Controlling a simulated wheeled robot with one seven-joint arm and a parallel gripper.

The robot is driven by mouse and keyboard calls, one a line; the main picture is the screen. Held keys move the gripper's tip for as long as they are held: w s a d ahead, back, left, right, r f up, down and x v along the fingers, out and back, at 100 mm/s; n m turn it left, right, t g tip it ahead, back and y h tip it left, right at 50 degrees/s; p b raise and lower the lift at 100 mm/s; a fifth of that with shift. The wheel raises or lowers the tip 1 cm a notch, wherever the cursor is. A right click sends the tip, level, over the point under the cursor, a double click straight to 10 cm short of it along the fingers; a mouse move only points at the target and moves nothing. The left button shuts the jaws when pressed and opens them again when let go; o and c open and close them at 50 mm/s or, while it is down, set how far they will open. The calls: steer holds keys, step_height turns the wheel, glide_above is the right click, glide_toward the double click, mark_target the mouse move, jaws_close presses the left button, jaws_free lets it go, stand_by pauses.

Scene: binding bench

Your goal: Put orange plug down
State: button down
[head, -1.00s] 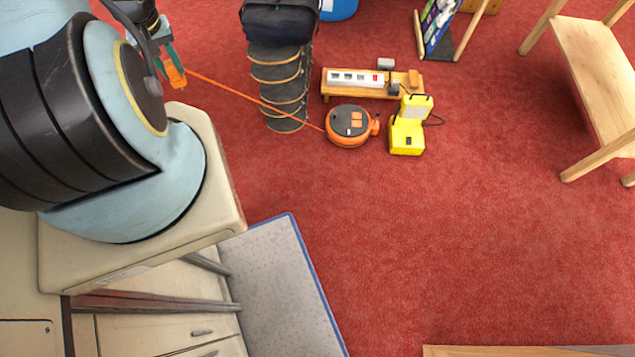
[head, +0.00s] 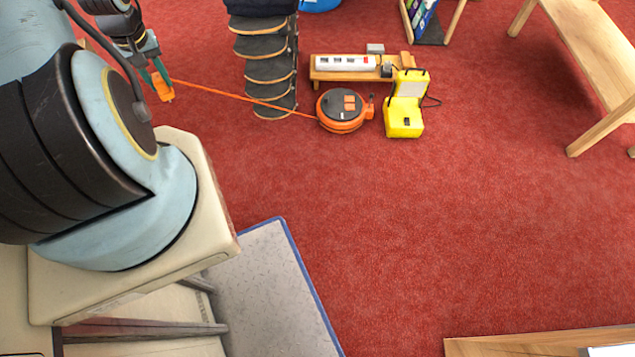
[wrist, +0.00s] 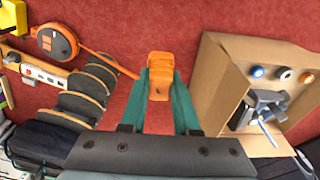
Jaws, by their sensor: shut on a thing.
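My gripper (head: 157,82) is at the upper left of the head view, above the red carpet. It is shut on the orange plug (head: 164,93). In the wrist view the plug (wrist: 160,72) sits between the two green fingers of my gripper (wrist: 160,90). An orange cable (head: 235,97) runs taut from the plug to the orange and black cable reel (head: 343,108) on the floor. The reel also shows at the upper left of the wrist view (wrist: 57,41).
A tiered dark rack (head: 266,71) stands between my gripper and the reel. A low wooden bench (head: 322,75) bears a power strip (head: 345,62). A yellow work light (head: 404,115) stands right of the reel. An open cardboard box (wrist: 209,85) is right of my gripper. The middle carpet is clear.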

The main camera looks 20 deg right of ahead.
steer(key=w+d+f+b, duration=0.1)
steer(key=w+f+b, duration=0.2)
steer(key=f+b, duration=1.3)
steer(key=w+f+b, duration=0.3)
steer(key=f+b, duration=1.3)
steer(key=d+f+m+b, duration=0.1)
steer(key=d+f+b, duration=0.3)
steer(key=d+f, duration=0.45)
steer(key=d+f+m+b, duration=0.2)
steer(key=d+f+b, duration=0.25)
steer(key=d, duration=0.75)
steer(key=s+d+f+m+b, duration=0.1)
steer(key=s+d+f, duration=0.3)
steer(key=d, duration=0.5)
steer(key=s+d+f+m+b, duration=0.1)
steer(key=s+d+f, duration=0.35)
steer(key=d, duration=0.45)
steer(key=shift+h, duration=0.3)
steer(key=shift+s+d+f+b, duration=0.1)
steer(key=shift+f+b, duration=1.2)
steer(key=shift+f, duration=1.3)
steer(key=shift+s+d+f+b, duration=0.1)
steer(key=shift+f+b, duration=1.2)
steer(key=shift+f, duration=1.25)
steer(key=shift+f+b, duration=0.3)
steer(key=shift+f, duration=0.2)
